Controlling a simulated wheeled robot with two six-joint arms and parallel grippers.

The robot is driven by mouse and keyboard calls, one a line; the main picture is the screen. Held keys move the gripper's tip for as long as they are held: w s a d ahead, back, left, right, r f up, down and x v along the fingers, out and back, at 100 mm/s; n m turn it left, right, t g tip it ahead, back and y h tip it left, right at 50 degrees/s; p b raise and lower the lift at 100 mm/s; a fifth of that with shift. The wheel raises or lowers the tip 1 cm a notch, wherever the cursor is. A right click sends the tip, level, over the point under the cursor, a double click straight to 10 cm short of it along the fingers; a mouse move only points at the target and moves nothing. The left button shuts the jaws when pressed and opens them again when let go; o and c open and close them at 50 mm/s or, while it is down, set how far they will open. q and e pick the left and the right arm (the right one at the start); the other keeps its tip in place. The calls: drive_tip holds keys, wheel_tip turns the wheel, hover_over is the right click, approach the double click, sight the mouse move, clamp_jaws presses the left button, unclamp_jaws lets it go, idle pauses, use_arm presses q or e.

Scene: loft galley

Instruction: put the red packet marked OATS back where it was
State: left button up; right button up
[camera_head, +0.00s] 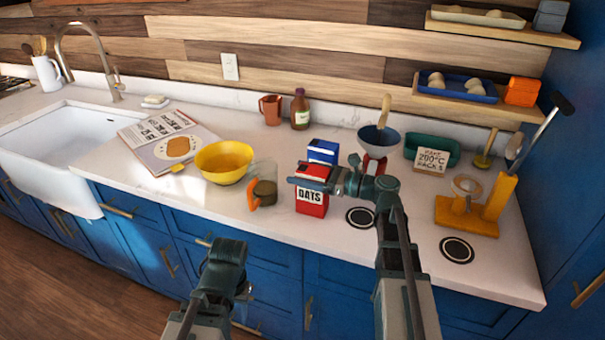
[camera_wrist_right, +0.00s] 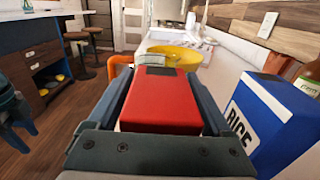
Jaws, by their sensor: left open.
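The red packet marked OATS (camera_head: 311,200) is upright at the front of the white counter, beside a blue box. I cannot tell whether its base touches the counter. My right gripper (camera_head: 322,184) is at its upper part, shut on it. In the right wrist view the red packet (camera_wrist_right: 163,102) fills the space between the two fingers. My left gripper (camera_head: 226,252) is open and empty, low in front of the cabinet doors and away from the packet.
The blue box marked RICE (camera_wrist_right: 262,125) stands close behind the packet. A glass jug with an orange handle (camera_head: 263,187) and a yellow bowl (camera_head: 223,162) are to the left. Dark round mats (camera_head: 360,217) lie to the right. A blue bowl on a red stand (camera_head: 380,140) is behind.

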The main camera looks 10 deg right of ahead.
sight(328, 178)
drive_tip(key=shift+o, duration=0.4)
drive_tip(key=shift+r, duration=0.1)
drive_tip(key=shift+r+p, duration=0.2)
drive_tip(key=shift+p, duration=0.1)
drive_tip(key=v, duration=1.2)
drive_tip(key=shift+f, duration=0.1)
drive_tip(key=shift+s, duration=0.1)
